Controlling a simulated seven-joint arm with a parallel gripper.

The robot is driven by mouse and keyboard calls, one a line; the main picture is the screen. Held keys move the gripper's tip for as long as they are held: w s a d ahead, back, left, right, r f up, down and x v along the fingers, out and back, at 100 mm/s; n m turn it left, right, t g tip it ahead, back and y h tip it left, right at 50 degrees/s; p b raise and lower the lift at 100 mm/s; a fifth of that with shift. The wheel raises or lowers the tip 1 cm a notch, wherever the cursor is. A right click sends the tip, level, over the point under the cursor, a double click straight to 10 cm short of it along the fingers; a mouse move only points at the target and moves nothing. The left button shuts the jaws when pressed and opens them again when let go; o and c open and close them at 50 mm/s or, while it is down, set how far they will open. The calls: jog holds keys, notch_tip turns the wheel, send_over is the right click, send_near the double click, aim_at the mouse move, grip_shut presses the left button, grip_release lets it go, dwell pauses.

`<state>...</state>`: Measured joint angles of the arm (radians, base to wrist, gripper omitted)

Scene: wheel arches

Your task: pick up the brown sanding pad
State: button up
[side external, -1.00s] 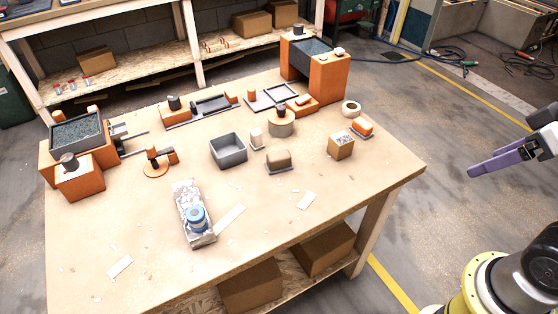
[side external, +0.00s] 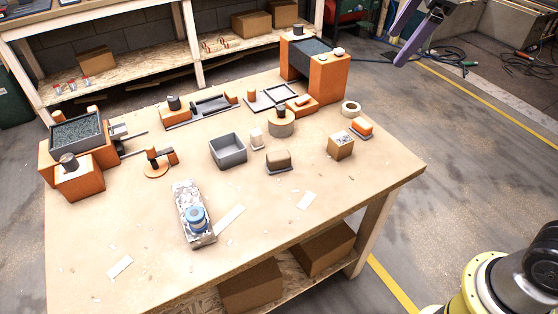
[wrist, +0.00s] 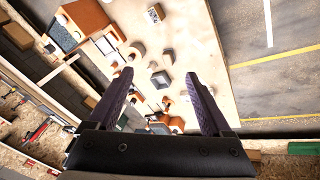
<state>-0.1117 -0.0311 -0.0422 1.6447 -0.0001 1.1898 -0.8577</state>
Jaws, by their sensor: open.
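The brown sanding pad (side external: 278,159) lies on the table in the side external view. It is a rounded brown block on a thin grey base, right of the open grey bin (side external: 228,150). My gripper (side external: 400,42) is at the top right of that view, up off the table and far from the pad. Its purple fingers are apart, and part of it is cut off by the frame edge. In the wrist view my gripper (wrist: 159,73) is open, with nothing between the fingertips. The pad is too small to single out there with certainty.
A small white-topped block (side external: 256,138) stands between bin and pad. A cardboard box (side external: 341,146) and an orange pad (side external: 361,128) are to the right. A foil-like block with a blue roll (side external: 195,219) is front left. Tall orange blocks (side external: 325,80) stand at the back.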

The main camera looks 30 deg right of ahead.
jog(key=w+a+f+n+g, duration=0.15)
jog(key=w+a+f, duration=0.3)
jog(key=w, duration=0.55)
jog(key=n+g, duration=0.3)
send_over(280, 154)
jog(key=f, duration=2.6)
jog(key=shift+s+d+f, duration=0.25)
jog(key=shift+f, duration=0.05)
jog(key=shift+w+a+f, duration=0.1)
jog(key=shift+w+f, duration=0.05)
jog(key=shift+f, duration=1.5)
jog(key=shift+w+a+f, duration=0.1)
jog(key=shift+f, duration=1.5)
jog(key=shift+c, duration=0.3)
grip_shut()
